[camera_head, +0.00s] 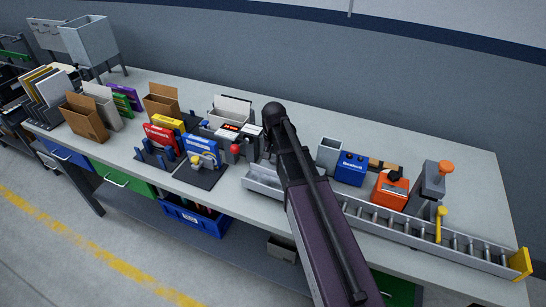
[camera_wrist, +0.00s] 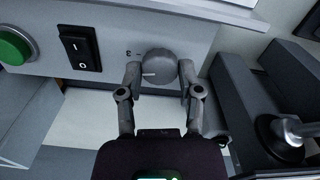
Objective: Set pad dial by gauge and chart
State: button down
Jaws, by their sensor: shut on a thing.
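A round grey dial (camera_wrist: 158,64) sits on a light grey panel (camera_wrist: 200,32) in the wrist view. Its pale pointer line points left, a little below a tick beside a printed 3. My gripper (camera_wrist: 160,78) has one finger on each side of the dial and is shut on it. In the head view my arm hides the gripper and the dial. A machine with a small lit display (camera_head: 231,127) stands left of my arm, with a white board (camera_head: 232,106) behind it. I cannot read either, and no gauge is clearly made out.
A black rocker switch (camera_wrist: 80,46) and a green button (camera_wrist: 13,47) are left of the dial. Dark metal parts (camera_wrist: 252,105) stand close on the right. On the bench, a roller conveyor (camera_head: 425,230), a blue box (camera_head: 350,169) and an orange device (camera_head: 390,190) lie right of my arm.

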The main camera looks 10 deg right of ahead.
jog(key=n, duration=0.6)
jog(key=shift+n, duration=0.3)
dwell(0.4)
jog(key=shift+c, duration=1.3)
grip_release()
